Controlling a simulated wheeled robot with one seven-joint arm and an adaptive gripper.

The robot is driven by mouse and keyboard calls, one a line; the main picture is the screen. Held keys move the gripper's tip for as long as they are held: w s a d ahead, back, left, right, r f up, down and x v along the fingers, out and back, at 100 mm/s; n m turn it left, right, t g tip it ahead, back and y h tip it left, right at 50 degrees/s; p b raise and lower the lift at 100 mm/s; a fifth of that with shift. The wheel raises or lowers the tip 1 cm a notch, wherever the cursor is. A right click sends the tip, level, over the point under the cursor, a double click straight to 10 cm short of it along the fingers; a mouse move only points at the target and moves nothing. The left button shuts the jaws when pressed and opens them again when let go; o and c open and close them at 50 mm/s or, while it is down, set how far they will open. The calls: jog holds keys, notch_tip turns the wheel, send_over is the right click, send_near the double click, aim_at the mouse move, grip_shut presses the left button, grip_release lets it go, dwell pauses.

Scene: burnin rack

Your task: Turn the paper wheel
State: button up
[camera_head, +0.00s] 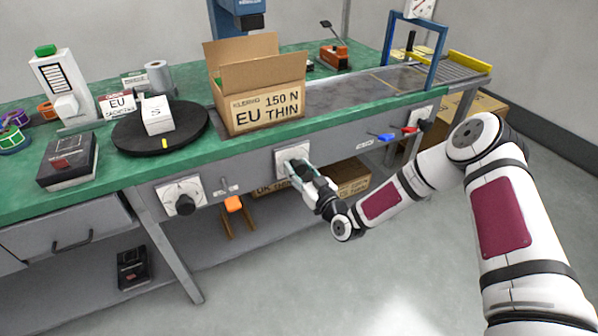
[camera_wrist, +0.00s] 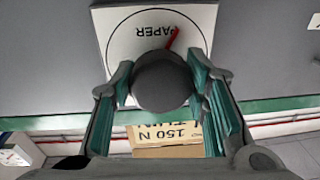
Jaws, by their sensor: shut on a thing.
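The paper wheel is a dark round knob (camera_wrist: 162,82) on a white square plate (camera_wrist: 118,22) marked PAPER, with a red pointer (camera_wrist: 173,38) at its edge. In the wrist view the plate appears upside down. In the head view the plate (camera_head: 291,153) is on the grey front panel of the bench, below the open box.
An open cardboard box (camera_head: 262,98) marked EU THIN stands on the green bench above. Another dial (camera_head: 181,196) is left of my gripper, with a small lever (camera_head: 226,187) between. Blue (camera_head: 386,137) and red (camera_head: 410,129) handles are to the right. Boxes lie on the shelf below.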

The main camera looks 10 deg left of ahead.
jog(key=m+b, duration=0.2)
jog(key=m, duration=0.4)
jog(key=shift+f+t, duration=0.15)
jog(key=shift+t, duration=0.25)
jog(key=shift+m+t+h+b, duration=0.35)
jog(key=shift+m+b, duration=0.75)
jog(key=shift+m, duration=1.3)
jog(key=o, duration=1.1)
jog(key=shift+o, duration=0.2)
jog(key=shift+s, duration=0.1)
jog(key=r+v, duration=0.1)
jog(key=v, duration=1)
jog(key=shift+s+d+f, duration=0.3)
jog(key=shift+s+f, duration=0.05)
jog(key=shift+f, duration=0.05)
